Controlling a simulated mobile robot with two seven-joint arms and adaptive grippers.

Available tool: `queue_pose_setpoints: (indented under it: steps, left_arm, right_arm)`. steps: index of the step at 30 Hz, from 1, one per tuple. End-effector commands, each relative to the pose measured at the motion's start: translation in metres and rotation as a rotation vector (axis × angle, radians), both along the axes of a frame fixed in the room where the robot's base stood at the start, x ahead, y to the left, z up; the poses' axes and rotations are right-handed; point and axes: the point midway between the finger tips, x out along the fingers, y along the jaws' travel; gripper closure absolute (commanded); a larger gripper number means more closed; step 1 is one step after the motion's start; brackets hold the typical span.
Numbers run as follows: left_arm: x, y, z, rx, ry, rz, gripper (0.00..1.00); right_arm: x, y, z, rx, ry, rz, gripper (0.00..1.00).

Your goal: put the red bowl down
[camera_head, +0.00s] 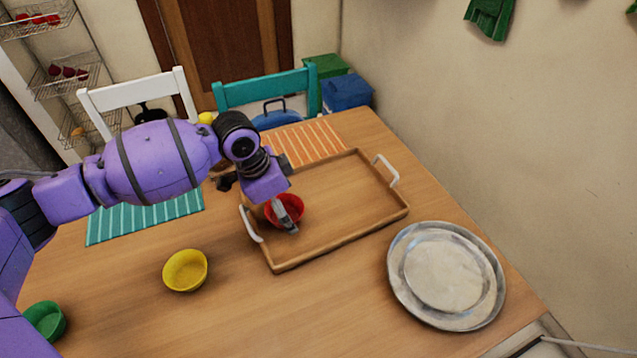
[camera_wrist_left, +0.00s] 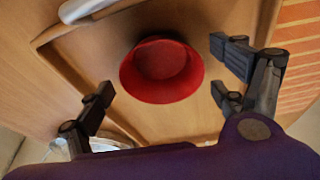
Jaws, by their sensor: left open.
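The red bowl (camera_head: 272,213) sits in the wooden tray (camera_head: 340,238), near its left end by the white handle. It also shows in the left wrist view (camera_wrist_left: 160,72), where its round opening faces the camera. My left gripper (camera_head: 288,228) is over the bowl and hides part of it in the head view. In the left wrist view its fingers (camera_wrist_left: 165,75) are spread apart on either side of the bowl, with gaps showing between them and the rim. My right gripper is not in view.
A yellow bowl (camera_head: 185,271) and a green bowl (camera_head: 46,320) stand on the table left of the tray. A metal plate (camera_head: 402,282) lies to the right. Striped mats, orange (camera_head: 312,141) and teal (camera_head: 140,219), lie along the far side. Chairs stand behind. The table's front middle is clear.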

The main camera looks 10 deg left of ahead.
Motion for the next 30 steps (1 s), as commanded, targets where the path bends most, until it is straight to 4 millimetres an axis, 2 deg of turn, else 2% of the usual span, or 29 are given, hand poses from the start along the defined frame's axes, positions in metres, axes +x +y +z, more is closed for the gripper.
queue_pose_setpoints:
  steps: [9, 15, 21, 30]
  left_arm:
    - [-0.009, 0.017, 0.067, 0.002, -0.005, 0.0, 0.12]
    - [-0.014, 0.023, 0.096, 0.001, -0.001, 0.001, 0.12]
    - [-0.017, 0.025, 0.105, 0.001, 0.001, 0.001, 0.12]
    - [-0.017, 0.025, 0.105, 0.0, 0.002, 0.001, 0.12]
  right_arm:
    - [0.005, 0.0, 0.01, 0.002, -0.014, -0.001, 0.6]
    - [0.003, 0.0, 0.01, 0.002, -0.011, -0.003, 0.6]
    - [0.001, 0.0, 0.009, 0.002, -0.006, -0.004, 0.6]
    - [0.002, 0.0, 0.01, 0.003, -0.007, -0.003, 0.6]
